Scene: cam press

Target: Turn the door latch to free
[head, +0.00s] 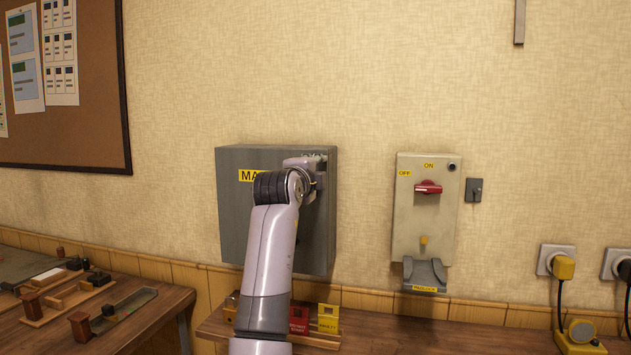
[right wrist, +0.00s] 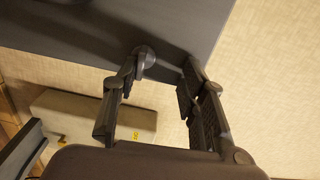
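A grey wall box (head: 245,215) with a yellow label (head: 247,176) is on the wall, and its door looks closed. In the right wrist view the box (right wrist: 95,30) fills the top, with a dark round knob (right wrist: 146,56) at its edge, which looks like the latch. My right gripper (right wrist: 162,70) is open, one fingertip close beside the knob and the other apart on the far side. I cannot tell whether the first finger touches it. In the head view my right wrist hides the latch and most of the gripper (head: 314,178). My left gripper is out of view.
A beige switch box (head: 413,228) with a red handle (head: 428,187) is right of the grey box. Below is a wooden shelf (head: 215,325) with red (head: 299,318) and yellow (head: 328,318) items. Plugs (head: 564,266) are at right; a workbench (head: 150,325) stands at left.

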